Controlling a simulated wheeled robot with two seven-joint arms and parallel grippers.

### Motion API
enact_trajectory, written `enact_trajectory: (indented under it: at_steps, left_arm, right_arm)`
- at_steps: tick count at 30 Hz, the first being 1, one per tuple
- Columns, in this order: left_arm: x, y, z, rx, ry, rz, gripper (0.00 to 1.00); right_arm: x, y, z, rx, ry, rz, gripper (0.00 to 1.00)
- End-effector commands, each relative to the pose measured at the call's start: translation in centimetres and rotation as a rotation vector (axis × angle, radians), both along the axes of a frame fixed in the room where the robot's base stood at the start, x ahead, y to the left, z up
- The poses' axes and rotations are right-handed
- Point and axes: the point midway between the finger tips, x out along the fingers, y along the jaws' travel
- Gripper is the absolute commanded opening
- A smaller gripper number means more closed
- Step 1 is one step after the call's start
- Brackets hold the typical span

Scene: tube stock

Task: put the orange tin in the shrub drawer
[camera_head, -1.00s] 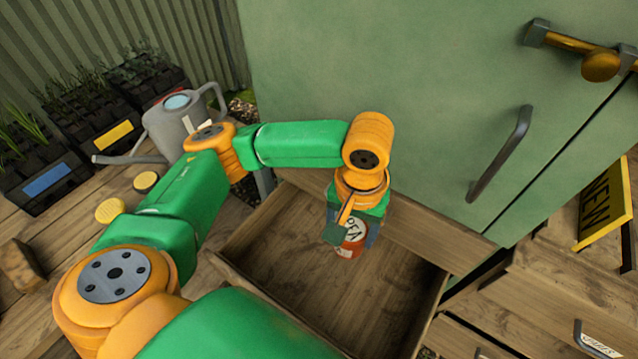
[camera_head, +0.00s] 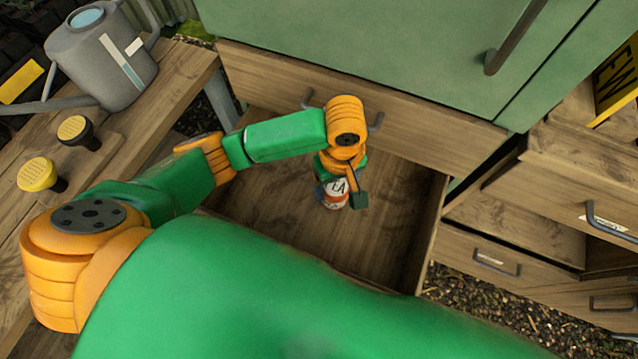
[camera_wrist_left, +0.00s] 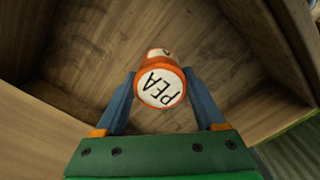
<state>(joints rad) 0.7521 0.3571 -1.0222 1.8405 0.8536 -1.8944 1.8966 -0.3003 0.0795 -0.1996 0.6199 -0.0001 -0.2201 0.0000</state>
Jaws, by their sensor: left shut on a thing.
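The orange tin (camera_head: 334,194) has a white lid marked "PEA". My left gripper (camera_head: 340,188) is shut on it. In the left wrist view, the tin (camera_wrist_left: 160,88) sits between the two blue fingers (camera_wrist_left: 163,98), with its lid towards the camera. The open drawer (camera_head: 395,235) with a bare wooden floor lies around and below the tin. I cannot tell whether the tin touches the drawer floor. No label shows on this drawer, so I cannot tell whether it is the shrub drawer. My right gripper is not in view.
The green cabinet (camera_head: 390,50) rises behind the drawer. A grey watering can (camera_head: 100,65) and two stamp-like knobs, one yellow (camera_head: 38,174), stand on the bench at left. Other wooden drawers (camera_head: 490,262) are at right. The drawer floor around the tin is clear.

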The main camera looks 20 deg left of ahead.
Motion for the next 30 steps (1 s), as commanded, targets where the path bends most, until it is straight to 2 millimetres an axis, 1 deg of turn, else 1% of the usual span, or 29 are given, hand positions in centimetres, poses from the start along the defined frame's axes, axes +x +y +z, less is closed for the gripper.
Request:
enact_trajectory:
  at_steps: [1, 2, 3, 6, 12, 14, 15, 18, 29, 30]
  left_arm:
    - [0.9, 1.5, -1.0, 0.006, 0.000, 0.009, 0.07]
    - [1.4, 2.4, -1.4, 0.006, -0.002, 0.008, 0.07]
    - [1.8, 3.1, -2.6, 0.004, 0.001, 0.006, 0.07]
    - [2.6, 4.4, -4.6, 0.002, 0.001, 0.003, 0.07]
    - [3.5, 5.8, -6.4, 0.000, 0.001, -0.001, 0.07]
    - [3.9, 6.6, -7.5, 0.002, 0.001, 0.002, 0.07]
    - [3.8, 6.4, -8.5, -0.001, 0.002, -0.002, 0.07]
    - [3.8, 6.4, -9.9, 0.000, 0.000, -0.002, 0.07]
    - [3.8, 6.3, -10.2, -0.001, -0.001, -0.003, 0.07]
    - [3.8, 6.3, -10.2, -0.001, -0.001, -0.004, 0.79]
  right_arm:
    - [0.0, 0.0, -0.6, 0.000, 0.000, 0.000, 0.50]
    - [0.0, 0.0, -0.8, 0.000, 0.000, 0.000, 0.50]
    - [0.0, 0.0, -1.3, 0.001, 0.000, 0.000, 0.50]
    - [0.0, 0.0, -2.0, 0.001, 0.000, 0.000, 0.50]
    - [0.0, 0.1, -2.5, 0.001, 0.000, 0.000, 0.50]
    - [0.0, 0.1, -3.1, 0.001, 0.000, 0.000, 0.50]
    - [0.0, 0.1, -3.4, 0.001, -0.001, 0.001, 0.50]
    - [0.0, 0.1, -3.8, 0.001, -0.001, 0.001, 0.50]
    - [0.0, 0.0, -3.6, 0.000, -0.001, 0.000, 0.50]
    - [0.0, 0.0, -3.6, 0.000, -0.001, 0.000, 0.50]
